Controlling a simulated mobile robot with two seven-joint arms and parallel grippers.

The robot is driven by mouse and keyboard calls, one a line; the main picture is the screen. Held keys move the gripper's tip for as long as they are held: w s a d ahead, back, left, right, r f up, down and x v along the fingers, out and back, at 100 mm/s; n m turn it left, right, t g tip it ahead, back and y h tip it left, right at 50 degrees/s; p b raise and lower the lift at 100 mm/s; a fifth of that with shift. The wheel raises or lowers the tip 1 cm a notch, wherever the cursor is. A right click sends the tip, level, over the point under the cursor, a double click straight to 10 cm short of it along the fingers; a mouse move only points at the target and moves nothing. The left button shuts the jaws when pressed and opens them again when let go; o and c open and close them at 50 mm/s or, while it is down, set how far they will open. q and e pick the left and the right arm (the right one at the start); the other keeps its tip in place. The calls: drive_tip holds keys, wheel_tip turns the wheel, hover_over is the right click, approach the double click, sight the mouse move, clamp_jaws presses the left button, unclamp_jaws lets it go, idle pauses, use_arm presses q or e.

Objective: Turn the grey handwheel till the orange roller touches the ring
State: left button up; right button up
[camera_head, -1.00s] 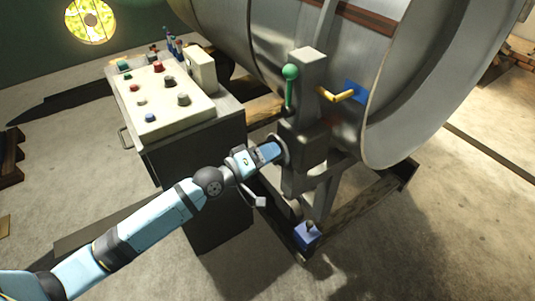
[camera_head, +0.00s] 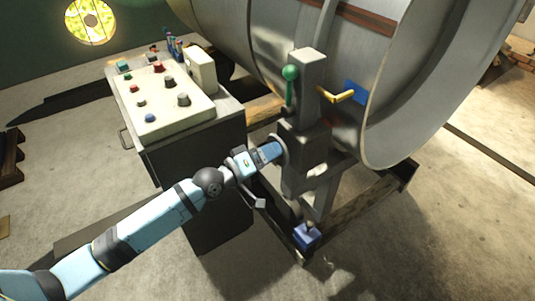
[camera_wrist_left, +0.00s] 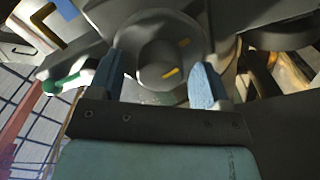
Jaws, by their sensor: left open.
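The grey handwheel (camera_head: 283,148) shows edge-on on the grey post in the head view, partly hidden by my left gripper (camera_head: 272,151). In the left wrist view the handwheel (camera_wrist_left: 165,35) is a round grey disc with a hub and yellow marks. My left gripper (camera_wrist_left: 157,85) is open there, with one blue finger on each side of the hub. I cannot tell whether the fingers touch it. The ring (camera_head: 400,90) is the large grey metal cylinder behind the post. I cannot clearly make out the orange roller.
A control cabinet (camera_head: 190,150) with coloured buttons stands left of the post. A green-knobbed lever (camera_head: 290,73) and a yellow handle (camera_head: 343,97) are above the handwheel. A blue block (camera_head: 307,236) sits low on the frame. The floor at the right front is clear.

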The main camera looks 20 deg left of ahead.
use_arm(q)
drive_tip(key=v, duration=1.3)
drive_tip(key=shift+s+a, duration=0.25)
drive_tip(key=shift+s, duration=0.05)
use_arm(e)
drive_tip(key=shift+s+f, duration=0.1)
use_arm(q)
drive_tip(key=s+d+f+m+g+y, duration=0.2)
drive_tip(key=s+d+f+m+y, duration=0.15)
drive_tip(key=s+f, duration=0.45)
drive_tip(key=s+d+f+m+g+y, duration=0.1)
drive_tip(key=s+d+f+m+y, duration=0.3)
drive_tip(key=f, duration=0.7)
wheel_tip(320, 180, up, 15)
drive_tip(key=s+a+p, duration=0.2)
drive_tip(key=p, duration=1.6)
drive_tip(key=shift+s+a+n, duration=0.2)
drive_tip(key=shift+s+n, duration=0.05)
drive_tip(key=shift+n, duration=0.2)
use_arm(e)
wheel_tip(320, 180, up, 14)
drive_tip(key=s+d, duration=0.1)
drive_tip(key=shift+d+r+n, duration=0.15)
drive_tip(key=shift+r+n, duration=0.05)
drive_tip(key=shift+n, duration=0.1)
use_arm(q)
drive_tip(key=shift+r, duration=0.1)
use_arm(e)
drive_tip(key=shift+w+r, duration=0.1)
drive_tip(key=shift+r, duration=0.2)
